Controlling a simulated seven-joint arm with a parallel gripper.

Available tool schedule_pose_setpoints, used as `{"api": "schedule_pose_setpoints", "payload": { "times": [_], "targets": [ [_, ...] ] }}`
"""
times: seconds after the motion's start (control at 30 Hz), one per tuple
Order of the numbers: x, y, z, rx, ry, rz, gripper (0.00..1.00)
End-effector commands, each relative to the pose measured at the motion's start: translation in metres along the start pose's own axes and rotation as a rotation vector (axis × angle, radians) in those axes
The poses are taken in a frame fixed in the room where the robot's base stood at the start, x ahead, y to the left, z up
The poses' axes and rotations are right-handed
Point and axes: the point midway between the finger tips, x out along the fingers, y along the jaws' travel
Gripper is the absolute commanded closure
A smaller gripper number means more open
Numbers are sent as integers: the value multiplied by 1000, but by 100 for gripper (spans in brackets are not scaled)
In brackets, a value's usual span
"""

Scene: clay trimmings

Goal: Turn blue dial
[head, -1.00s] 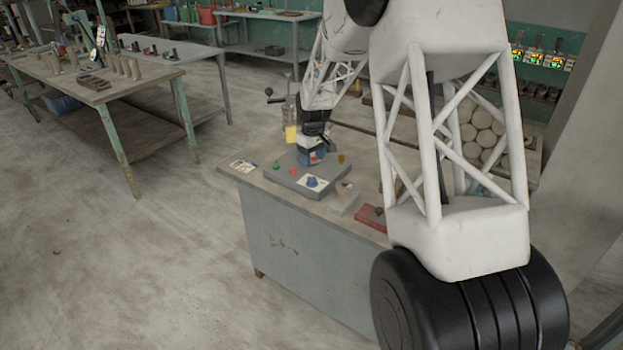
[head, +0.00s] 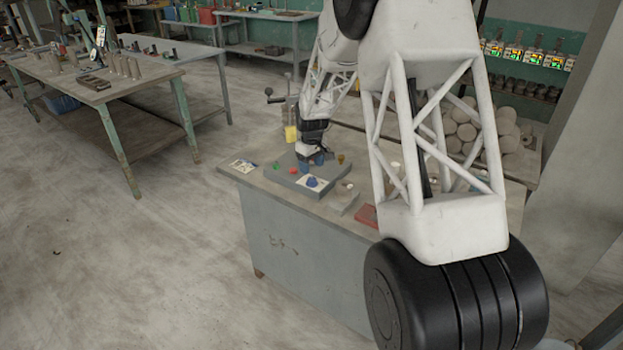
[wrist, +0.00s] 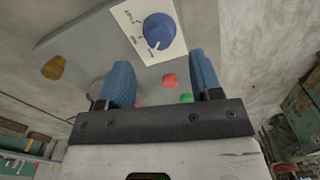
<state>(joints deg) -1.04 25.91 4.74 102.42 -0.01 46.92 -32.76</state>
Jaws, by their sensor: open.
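The blue dial (head: 312,182) stands on a white label plate at the near edge of a grey panel (head: 283,178) on the workbench. In the wrist view the dial (wrist: 159,30) sits ahead of the fingers, with a white pointer mark on its side and printed marks on the plate around it. My gripper (head: 317,160) is over the panel, behind the dial in the head view. In the wrist view my gripper (wrist: 160,60) has its two blue fingers apart and nothing between them; the dial is beyond the tips, apart from them.
A red button (wrist: 169,81), a green button (wrist: 186,98) and an amber knob (wrist: 53,68) share the panel. A printed card (head: 243,166) lies to its left, and a red box (head: 366,216) lies to the right, partly behind my arm.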

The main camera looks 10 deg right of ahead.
Motion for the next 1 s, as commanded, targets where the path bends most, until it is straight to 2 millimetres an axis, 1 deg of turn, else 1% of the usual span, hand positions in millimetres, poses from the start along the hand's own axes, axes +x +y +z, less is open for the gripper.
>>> {"api": "schedule_pose_setpoints", "payload": {
  "times": [0.2, 0.4, 0.6, 0.87, 0.9, 1.0],
  "targets": [
    [28, 0, 0, 0, -1, -1, 41],
    [48, 0, 0, 0, -1, -1, 41],
    [57, 0, 0, 0, 0, 0, 41],
    [58, 0, 0, 0, 0, 0, 41],
    [58, 0, 0, 0, 0, 0, 43],
    [58, 0, 0, 0, 0, 0, 58]
  ]
}}
